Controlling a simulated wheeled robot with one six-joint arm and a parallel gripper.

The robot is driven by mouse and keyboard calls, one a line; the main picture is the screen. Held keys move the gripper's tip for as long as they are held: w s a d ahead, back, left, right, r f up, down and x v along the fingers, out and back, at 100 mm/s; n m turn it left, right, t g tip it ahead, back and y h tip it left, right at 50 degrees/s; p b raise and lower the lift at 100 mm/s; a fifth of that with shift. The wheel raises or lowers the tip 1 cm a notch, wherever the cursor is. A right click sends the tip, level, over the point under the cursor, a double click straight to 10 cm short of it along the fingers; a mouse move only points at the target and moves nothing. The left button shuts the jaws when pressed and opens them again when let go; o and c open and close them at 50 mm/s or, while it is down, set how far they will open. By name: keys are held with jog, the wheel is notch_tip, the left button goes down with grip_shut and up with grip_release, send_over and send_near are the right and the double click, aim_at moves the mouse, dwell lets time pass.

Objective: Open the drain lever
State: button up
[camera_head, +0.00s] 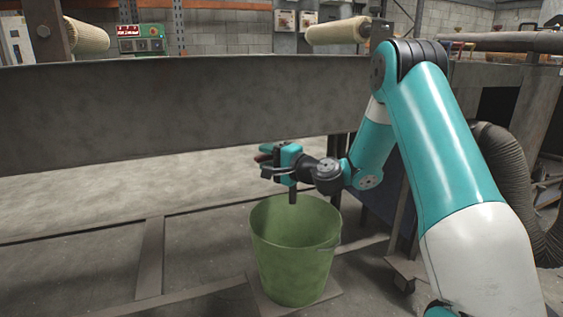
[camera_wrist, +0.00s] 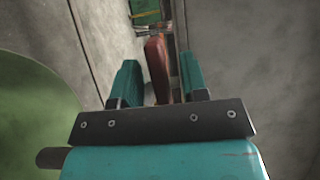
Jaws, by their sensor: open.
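My gripper (camera_head: 268,163) is at the lever, below the long grey trough and above the bucket. Its two teal fingers (camera_wrist: 157,84) are apart, with the handle in line with the gap between them, nearer the right finger. I cannot tell whether either finger touches it.
A green bucket (camera_head: 294,262) stands on the floor under my gripper; its rim also shows in the wrist view (camera_wrist: 35,120). The grey trough wall (camera_head: 160,112) runs across above. Floor-level beams (camera_head: 150,258) lie left of the bucket. A ribbed hose (camera_head: 505,160) is at right.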

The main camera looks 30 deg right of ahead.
jog(key=b+v, duration=1.1)
jog(key=v, duration=0.6)
jog(key=shift+s+d, duration=0.1)
